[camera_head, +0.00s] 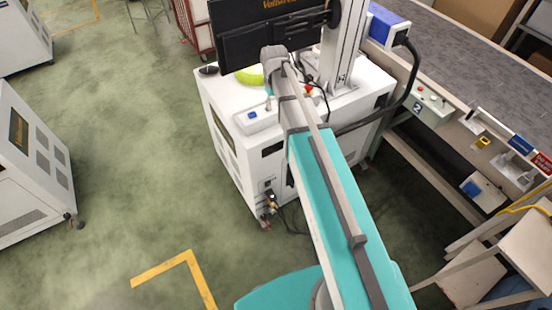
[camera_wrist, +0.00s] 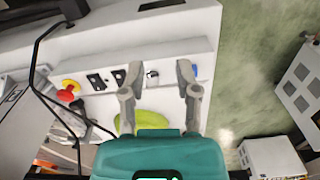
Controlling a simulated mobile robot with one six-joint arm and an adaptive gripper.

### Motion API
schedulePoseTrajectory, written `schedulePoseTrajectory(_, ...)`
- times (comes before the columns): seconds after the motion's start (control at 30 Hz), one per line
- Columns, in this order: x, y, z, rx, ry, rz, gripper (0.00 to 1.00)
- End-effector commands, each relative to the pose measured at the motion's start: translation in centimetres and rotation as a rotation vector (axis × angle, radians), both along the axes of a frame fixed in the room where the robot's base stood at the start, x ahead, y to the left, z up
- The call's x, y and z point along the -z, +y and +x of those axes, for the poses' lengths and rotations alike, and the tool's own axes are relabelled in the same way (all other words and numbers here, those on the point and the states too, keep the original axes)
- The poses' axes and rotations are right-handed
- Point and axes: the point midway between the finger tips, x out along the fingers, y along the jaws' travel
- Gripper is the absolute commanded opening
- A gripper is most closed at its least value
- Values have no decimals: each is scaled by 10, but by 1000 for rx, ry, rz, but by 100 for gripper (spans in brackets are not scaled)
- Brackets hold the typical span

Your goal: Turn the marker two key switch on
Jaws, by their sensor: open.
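A plate with the number 2 (camera_head: 417,107) sits on a pale control box (camera_head: 432,100) on the conveyor's side, at the right of the head view. The box carries a red button and other small controls. I cannot tell which of them is the key switch or how it is turned. My gripper (camera_wrist: 160,77) is open and empty in the wrist view, with its two grey fingers apart above a white cabinet. In the head view my arm reaches over this cabinet, left of the box, and the fingers cannot be made out. The marker two box is not identifiable in the wrist view.
The white cabinet (camera_head: 232,143) bears a black monitor (camera_head: 262,38), a metal post (camera_head: 344,45) and a red-and-yellow stop button (camera_wrist: 68,92). A black hose (camera_head: 411,70) hangs between cabinet and control box.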

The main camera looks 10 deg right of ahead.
Motion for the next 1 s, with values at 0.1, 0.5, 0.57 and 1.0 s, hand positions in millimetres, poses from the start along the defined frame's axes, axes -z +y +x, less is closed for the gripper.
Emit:
schedulePoseTrajectory(0.1, 8, 0, -20, 17, 0, 0, 41)
schedulePoseTrajectory(0.5, 26, 0, -73, 74, 0, 0, 41)
schedulePoseTrajectory(0.57, 29, 0, -81, 82, 0, 0, 41)
schedulePoseTrajectory(1.0, 48, -1, -138, 145, 0, 0, 41)
